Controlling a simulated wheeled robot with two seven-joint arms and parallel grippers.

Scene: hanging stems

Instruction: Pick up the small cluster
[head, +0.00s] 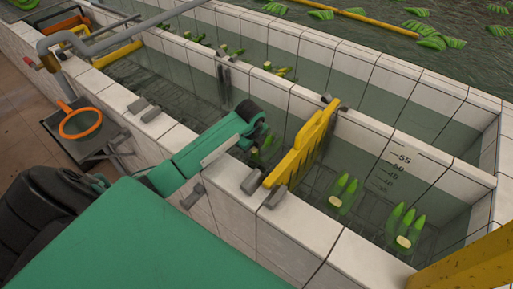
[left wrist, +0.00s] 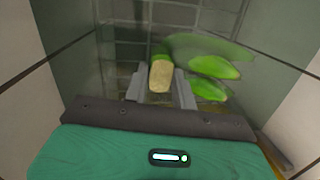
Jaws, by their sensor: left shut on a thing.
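The small cluster is green with a pale cut crown. In the left wrist view the cluster (left wrist: 161,75) sits with its crown between the two grey fingers of my left gripper (left wrist: 160,88), and its green fingers spread up and to the right. In the head view my left gripper (head: 258,137) reaches over the tiled wall into the trough, left of the yellow gate. The cluster (head: 264,153) shows there only partly, just below the gripper. The gripper is shut on the cluster. My right gripper is not in view.
The yellow gate (head: 302,145) stands across the trough close to the gripper's right. Two more clusters (head: 343,193) (head: 406,228) are in the water beyond it. Tiled walls (head: 310,222) bound the trough.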

